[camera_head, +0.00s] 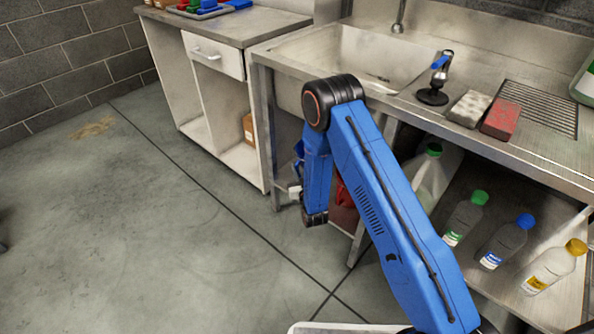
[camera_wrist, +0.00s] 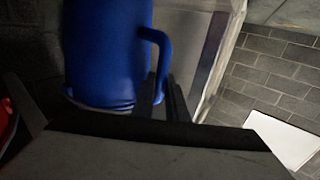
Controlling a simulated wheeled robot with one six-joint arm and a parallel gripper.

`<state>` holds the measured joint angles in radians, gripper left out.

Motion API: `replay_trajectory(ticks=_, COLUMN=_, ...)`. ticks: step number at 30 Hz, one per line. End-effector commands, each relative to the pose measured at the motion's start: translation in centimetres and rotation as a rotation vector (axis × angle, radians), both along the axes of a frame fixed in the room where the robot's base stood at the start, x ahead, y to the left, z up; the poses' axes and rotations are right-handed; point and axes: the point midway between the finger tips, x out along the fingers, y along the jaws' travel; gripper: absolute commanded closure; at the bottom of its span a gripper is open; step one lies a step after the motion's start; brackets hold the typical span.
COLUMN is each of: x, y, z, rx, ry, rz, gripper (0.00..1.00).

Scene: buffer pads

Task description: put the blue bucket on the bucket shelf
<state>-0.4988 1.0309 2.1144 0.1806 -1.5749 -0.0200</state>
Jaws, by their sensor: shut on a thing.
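The blue bucket (camera_wrist: 105,50) fills the upper left of the wrist view, with its handle (camera_wrist: 163,50) on its right side. My gripper (camera_wrist: 163,98) shows as dark fingers at the lower end of that handle and is shut on the bucket. In the head view a small blue part of the bucket (camera_head: 299,150) shows beside my arm, by the sink unit's left leg. My arm hides most of it and the fingertips there. I cannot tell for sure which surface is the bucket shelf.
A red object (camera_head: 343,192) sits under the sink (camera_head: 350,50), partly behind my arm. Several bottles (camera_head: 508,240) stand on the lower shelf at right.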

Motion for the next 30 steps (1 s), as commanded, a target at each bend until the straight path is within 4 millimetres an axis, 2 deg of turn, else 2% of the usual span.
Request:
replay_trajectory(ticks=2, x=0.0, y=0.0, z=-0.5, rx=0.000, ry=-0.001, rz=0.000, gripper=1.00)
replay_trajectory(ticks=12, x=0.0, y=0.0, z=-0.7, rx=0.000, ry=-0.001, rz=0.000, gripper=1.00)
replay_trajectory(ticks=13, x=0.0, y=0.0, z=-0.8, rx=0.000, ry=0.000, rz=0.000, gripper=0.85)
replay_trajectory(ticks=15, x=0.0, y=0.0, z=-0.8, rx=0.000, ry=0.000, rz=0.000, gripper=0.69)
replay_trajectory(ticks=26, x=0.0, y=0.0, z=-0.5, rx=0.000, ry=-0.001, rz=0.000, gripper=0.69)
replay_trajectory(ticks=30, x=-1.3, y=-0.4, z=-0.6, rx=-0.002, ry=0.003, rz=0.001, gripper=0.69)
